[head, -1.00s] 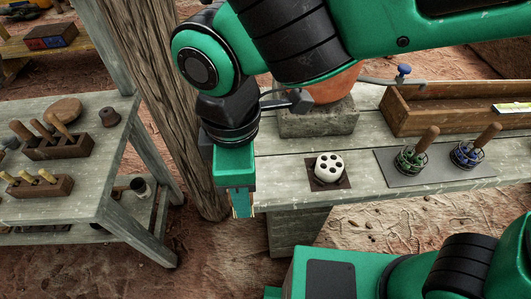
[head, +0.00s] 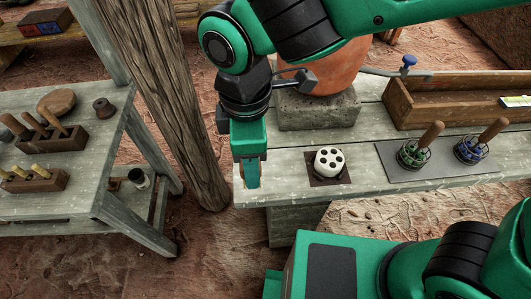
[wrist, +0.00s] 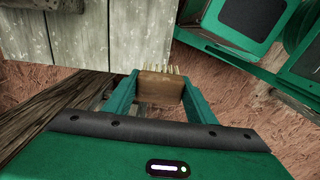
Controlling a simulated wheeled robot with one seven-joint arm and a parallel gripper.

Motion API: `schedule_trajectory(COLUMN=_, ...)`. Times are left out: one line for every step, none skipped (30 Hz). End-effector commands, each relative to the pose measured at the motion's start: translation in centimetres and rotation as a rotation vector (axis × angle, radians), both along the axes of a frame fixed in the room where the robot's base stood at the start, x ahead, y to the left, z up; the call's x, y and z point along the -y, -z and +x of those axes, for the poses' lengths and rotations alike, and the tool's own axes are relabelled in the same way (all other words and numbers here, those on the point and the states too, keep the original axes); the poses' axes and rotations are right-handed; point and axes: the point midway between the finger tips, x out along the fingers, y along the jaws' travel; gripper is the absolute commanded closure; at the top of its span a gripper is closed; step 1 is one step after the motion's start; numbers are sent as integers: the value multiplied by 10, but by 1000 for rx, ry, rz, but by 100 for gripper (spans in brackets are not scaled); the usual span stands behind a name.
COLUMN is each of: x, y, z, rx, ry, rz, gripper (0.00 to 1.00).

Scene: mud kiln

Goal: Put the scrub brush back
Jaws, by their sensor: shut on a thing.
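My gripper (head: 251,184) is over the left end of the pale plank bench (head: 300,193) in the head view. In the wrist view my gripper (wrist: 159,88) is shut on a brown wooden block with pale bristles, the scrub brush (wrist: 160,88). The bristles point away from the wrist. In the head view the fingers mostly hide the brush. Two wire holders, one green (head: 413,155) and one blue (head: 467,149), stand on a grey mat (head: 440,165) on the bench, each with a wooden-handled tool in it.
A cream holed pot (head: 329,160) sits on a dark square mat (head: 330,181) right of my gripper. Behind are a stone block (head: 318,112) under a clay pot (head: 338,75) and a long wooden trough (head: 455,98). A wooden post (head: 165,110) and a shelf (head: 85,185) stand left.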

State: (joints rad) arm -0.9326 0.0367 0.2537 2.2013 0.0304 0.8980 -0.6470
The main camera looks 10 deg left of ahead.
Motion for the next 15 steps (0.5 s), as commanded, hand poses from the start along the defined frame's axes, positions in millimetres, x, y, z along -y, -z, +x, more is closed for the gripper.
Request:
schedule_trajectory(x=3, y=7, z=10, rx=-1, ry=4, rz=-2, gripper=74)
schedule_trajectory(x=4, y=10, z=16, rx=-1, ry=4, rz=-2, gripper=74)
schedule_trajectory(x=6, y=15, z=23, rx=-1, ry=3, rz=-2, gripper=74)
schedule_trajectory(x=7, y=19, z=29, rx=-1, ry=4, rz=-3, gripper=74)
schedule_trajectory(x=8, y=22, z=35, rx=-1, ry=5, rz=-2, gripper=74)
schedule_trajectory(x=10, y=26, z=42, rx=-1, ry=4, rz=-2, gripper=74)
schedule_trajectory(x=11, y=30, z=47, rx=-1, ry=4, rz=-3, gripper=74)
schedule_trajectory(x=12, y=32, z=51, rx=-1, ry=3, rz=-3, gripper=74)
schedule_trajectory(x=13, y=35, z=57, rx=-1, ry=3, rz=-1, gripper=74)
schedule_trajectory(x=13, y=37, z=60, rx=-1, ry=2, rz=-1, gripper=74)
schedule_trajectory(x=14, y=39, z=63, rx=-1, ry=1, rz=-1, gripper=74)
schedule_trajectory(x=15, y=41, z=66, rx=-1, ry=2, rz=-1, gripper=74)
schedule_trajectory(x=15, y=42, z=68, rx=0, ry=2, rz=-1, gripper=74)
schedule_trajectory(x=15, y=43, z=69, rx=0, ry=1, rz=-1, gripper=74)
schedule_trajectory(x=16, y=44, z=70, rx=0, ry=1, rz=-1, gripper=74)
